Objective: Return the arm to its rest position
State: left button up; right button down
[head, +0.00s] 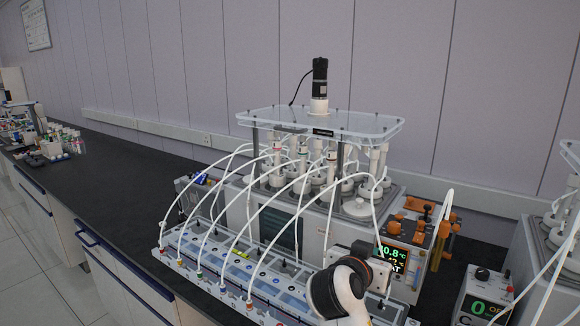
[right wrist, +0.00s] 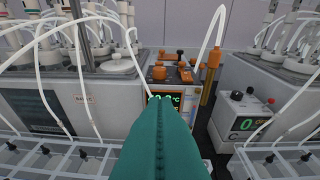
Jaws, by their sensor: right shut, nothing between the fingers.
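My right arm (head: 338,292) comes in at the bottom of the head view, right of centre, in front of the reactor unit's control panel. In the right wrist view my right gripper (right wrist: 156,135) shows as teal fingers, shut together with nothing between them. They point toward the panel with the green temperature display (right wrist: 163,98). In the head view the fingers are hard to make out against the wrist. The arm hides the lower part of this panel. My left arm and gripper are not in view.
The reactor unit (head: 262,225) stands behind the arm, under a clear top plate (head: 320,123). White tubes arch from it to a long tray (head: 172,252) in front. A second unit with a control box (head: 482,298) stands at the right.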

jog(key=s+d+f+n+g+y, duration=0.2)
jog(key=s+f, duration=0.5)
jog(key=f, duration=0.4)
jog(key=s+d+f+n+g+y, duration=0.2)
jog(key=s+d+f, duration=0.1)
jog(key=s+f, duration=0.55)
jog(key=s+f+n+g+y, duration=0.2)
jog(key=s+f, duration=0.2)
jog(key=s, duration=0.5)
jog(key=s+f+n+g+y, duration=0.2)
jog(key=s+f+g, duration=0.15)
jog(key=s, duration=0.65)
jog(key=s+f+x, duration=0.1)
jog(key=s+x, duration=0.2)
jog(key=x, duration=0.9)
jog(key=s+x, duration=0.3)
jog(key=x, duration=1)
jog(key=s+d+f+g, duration=0.1)
jog(key=s+d+f, duration=0.2)
jog(key=s+f, duration=1.4)
jog(key=shift+f+n+g, duration=0.35)
jog(key=shift+f+n, duration=0.05)
jog(key=shift+a, duration=0.1)
